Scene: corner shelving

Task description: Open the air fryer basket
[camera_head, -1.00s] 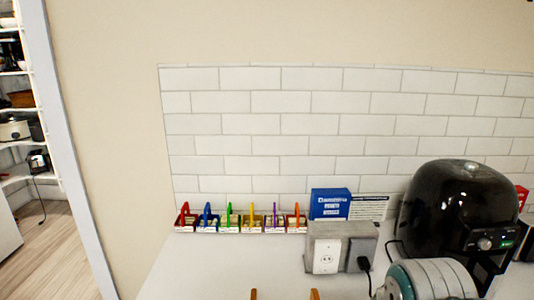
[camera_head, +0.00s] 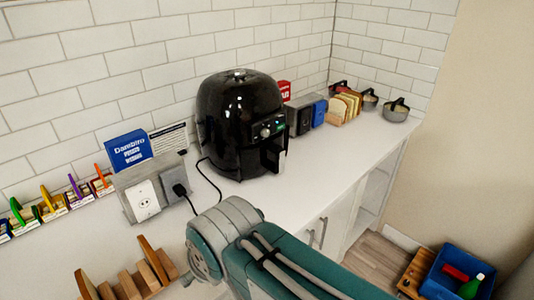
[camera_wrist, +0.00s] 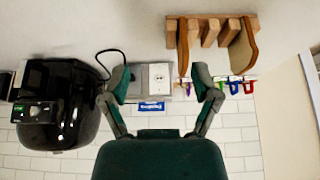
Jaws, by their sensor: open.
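The black air fryer (camera_head: 238,115) stands on the white counter against the tiled wall in the head view. Its basket handle (camera_head: 274,155) sticks out at the front, facing lower right, and the basket looks closed. The air fryer also shows upside down at the left of the wrist view (camera_wrist: 58,110). My gripper (camera_wrist: 161,78) is open and empty in the wrist view, with the air fryer off to its left and apart from it. In the head view my teal arm shows in front of the counter, but the gripper's fingers cannot be made out.
A grey outlet box (camera_head: 152,192) with a plugged-in cord stands left of the air fryer. A wooden rack (camera_head: 125,283) is at the lower left. A blue crate (camera_head: 457,275) is on the floor.

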